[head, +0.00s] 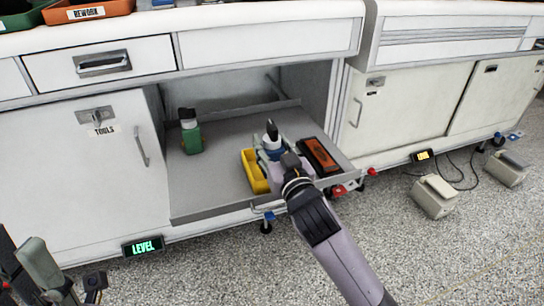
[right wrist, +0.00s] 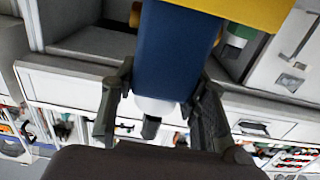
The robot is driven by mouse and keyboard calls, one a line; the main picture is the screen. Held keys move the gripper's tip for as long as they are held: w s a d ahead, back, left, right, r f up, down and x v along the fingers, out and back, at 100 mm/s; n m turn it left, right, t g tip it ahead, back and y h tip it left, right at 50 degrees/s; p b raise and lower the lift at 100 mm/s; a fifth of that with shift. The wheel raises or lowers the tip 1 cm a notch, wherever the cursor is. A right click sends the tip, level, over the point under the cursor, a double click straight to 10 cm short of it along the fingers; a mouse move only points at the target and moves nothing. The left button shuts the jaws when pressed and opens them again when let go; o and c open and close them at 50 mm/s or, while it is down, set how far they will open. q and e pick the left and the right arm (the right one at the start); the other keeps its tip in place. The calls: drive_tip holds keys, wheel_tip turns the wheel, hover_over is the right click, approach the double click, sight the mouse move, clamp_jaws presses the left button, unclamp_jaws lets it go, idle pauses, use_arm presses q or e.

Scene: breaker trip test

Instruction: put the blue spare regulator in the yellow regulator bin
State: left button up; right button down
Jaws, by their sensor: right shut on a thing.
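The blue spare regulator (head: 273,141), with a dark top, stands over the right part of the yellow regulator bin (head: 255,178) on the pulled-out shelf. My right gripper (head: 272,153) is shut on it. In the right wrist view the regulator's blue body (right wrist: 172,55) and white end lie between the two fingers, and the yellow bin (right wrist: 262,10) is close to its far end. My arm hides much of the bin, so I cannot tell whether the regulator touches its floor. My left gripper (head: 68,284) is partly in view at the bottom left, away from the shelf.
A green regulator (head: 190,138) with a dark top stands at the shelf's left. An orange-faced dark device (head: 319,155) lies right of the bin. The grey shelf (head: 214,195) is bare at front left. The TOOLS door (head: 88,165) and cabinet frame flank it.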

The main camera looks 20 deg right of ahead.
drive_tip(key=shift+f+b, duration=0.35)
drive_tip(key=shift+f, duration=0.9)
drive_tip(key=shift+f, duration=0.15)
drive_tip(key=c, duration=0.9)
unclamp_jaws()
drive_tip(key=shift+c, duration=0.2)
